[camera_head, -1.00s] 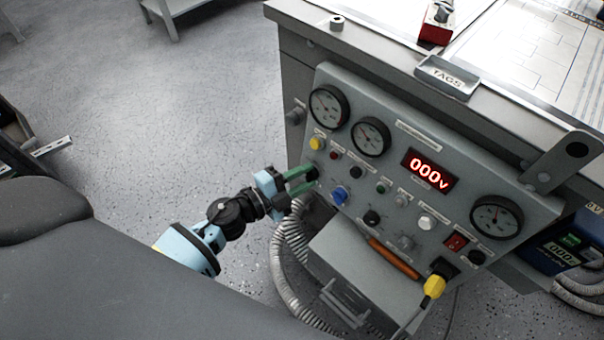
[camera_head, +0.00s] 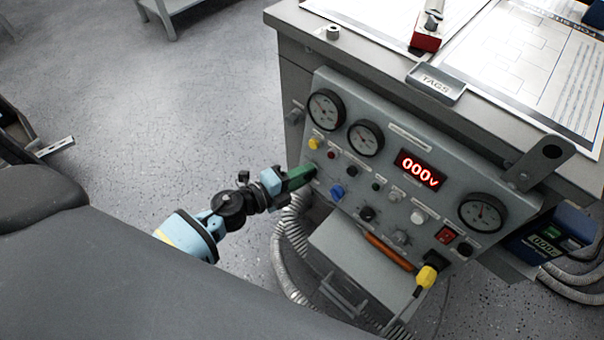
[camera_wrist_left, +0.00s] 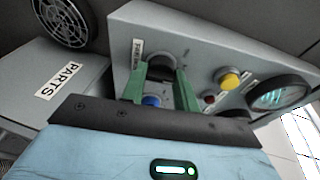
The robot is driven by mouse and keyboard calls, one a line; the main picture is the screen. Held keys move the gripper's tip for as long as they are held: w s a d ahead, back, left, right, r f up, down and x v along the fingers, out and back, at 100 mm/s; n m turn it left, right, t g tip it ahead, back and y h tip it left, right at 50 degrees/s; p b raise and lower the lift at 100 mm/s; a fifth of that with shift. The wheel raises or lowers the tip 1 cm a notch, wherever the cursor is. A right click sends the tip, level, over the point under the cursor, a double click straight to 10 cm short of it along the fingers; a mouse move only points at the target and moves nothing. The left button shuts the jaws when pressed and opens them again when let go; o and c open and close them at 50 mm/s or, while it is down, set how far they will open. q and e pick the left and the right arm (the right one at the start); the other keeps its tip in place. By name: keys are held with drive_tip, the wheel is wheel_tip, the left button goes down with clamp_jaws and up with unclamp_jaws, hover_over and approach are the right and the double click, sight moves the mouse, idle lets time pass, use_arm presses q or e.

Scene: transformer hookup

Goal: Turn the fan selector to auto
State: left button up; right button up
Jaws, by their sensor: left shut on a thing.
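The control panel (camera_head: 340,200) hangs on the side of a grey bench. My left gripper (camera_head: 310,172), with green fingers, reaches the panel's left edge below the yellow button. In the left wrist view its fingers (camera_wrist_left: 160,80) stand either side of a dark round knob (camera_wrist_left: 158,58), and it is shut on this knob. A small label (camera_wrist_left: 138,48) sits beside the knob, too small to read, so I cannot confirm it is the fan selector. In the head view the fingers hide the knob, and its pointer direction does not show. My right gripper is not in view.
A yellow button (camera_head: 315,143), a blue knob (camera_head: 337,192), gauges and a red "000v" display (camera_head: 419,170) are close by on the panel. A grey box (camera_head: 355,250) and hoses (camera_head: 285,245) lie below.

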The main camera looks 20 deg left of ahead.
use_arm(q)
drive_tip(key=o, duration=1)
drive_tip(key=shift+c, duration=0.2)
drive_tip(key=shift+s, duration=0.1)
drive_tip(key=v, duration=0.7)
drive_tip(key=shift+s+a+p, duration=0.2)
drive_tip(key=shift+s+p, duration=0.05)
drive_tip(key=shift+p, duration=0.1)
drive_tip(key=shift+r, duration=0.1)
